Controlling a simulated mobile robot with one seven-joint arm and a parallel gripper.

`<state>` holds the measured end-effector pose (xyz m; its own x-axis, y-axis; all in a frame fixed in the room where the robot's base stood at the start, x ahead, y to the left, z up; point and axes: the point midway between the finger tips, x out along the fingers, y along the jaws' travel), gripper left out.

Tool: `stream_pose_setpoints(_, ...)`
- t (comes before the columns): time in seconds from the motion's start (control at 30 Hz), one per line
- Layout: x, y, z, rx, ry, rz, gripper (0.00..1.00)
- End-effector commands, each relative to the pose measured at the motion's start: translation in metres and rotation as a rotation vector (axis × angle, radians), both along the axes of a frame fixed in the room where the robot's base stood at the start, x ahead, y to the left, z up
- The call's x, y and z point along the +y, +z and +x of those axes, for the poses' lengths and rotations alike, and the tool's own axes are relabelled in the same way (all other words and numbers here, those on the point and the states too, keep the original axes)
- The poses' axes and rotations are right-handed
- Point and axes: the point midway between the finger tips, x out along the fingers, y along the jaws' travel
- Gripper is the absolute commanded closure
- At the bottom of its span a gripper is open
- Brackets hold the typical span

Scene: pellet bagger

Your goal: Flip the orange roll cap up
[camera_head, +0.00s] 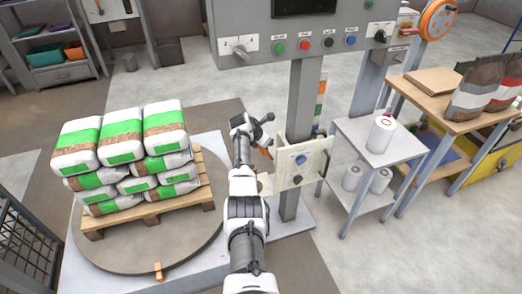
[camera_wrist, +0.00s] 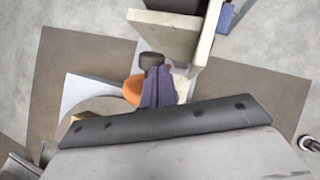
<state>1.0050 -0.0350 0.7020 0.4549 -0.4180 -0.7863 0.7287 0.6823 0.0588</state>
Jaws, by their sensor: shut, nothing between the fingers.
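An orange piece (camera_wrist: 133,90), which looks like the roll cap, shows in the wrist view just left of my fingers. In the head view a small strip of orange (camera_head: 266,151) shows beside my arm's end, left of the cream panel (camera_head: 300,163). My gripper (camera_wrist: 158,72) is shut and empty, its dark fingers side by side against or very close to the orange piece; I cannot tell whether they touch. A dark cylinder (camera_wrist: 152,60) lies just beyond the fingertips. My fingers and arm hide part of the orange piece, and its tilt is unclear.
The grey control box (camera_head: 290,35) and its post (camera_head: 297,100) stand behind the panel. Stacked bags (camera_head: 75,140) on a pallet (camera_head: 150,208) are at left. A small table (camera_head: 395,145) with white rolls (camera_head: 381,135) is at right. Open floor lies at front right.

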Motion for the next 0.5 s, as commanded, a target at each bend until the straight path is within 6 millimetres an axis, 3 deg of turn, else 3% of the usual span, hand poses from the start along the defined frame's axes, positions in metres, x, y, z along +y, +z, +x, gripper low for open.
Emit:
stream_pose_setpoints(0.27, -0.026, 0.003, 0.011, 0.059, -0.002, 0.183, 1.00)
stream_pose_setpoints(0.5, -0.036, 0.003, 0.014, 0.058, 0.000, 0.175, 1.00)
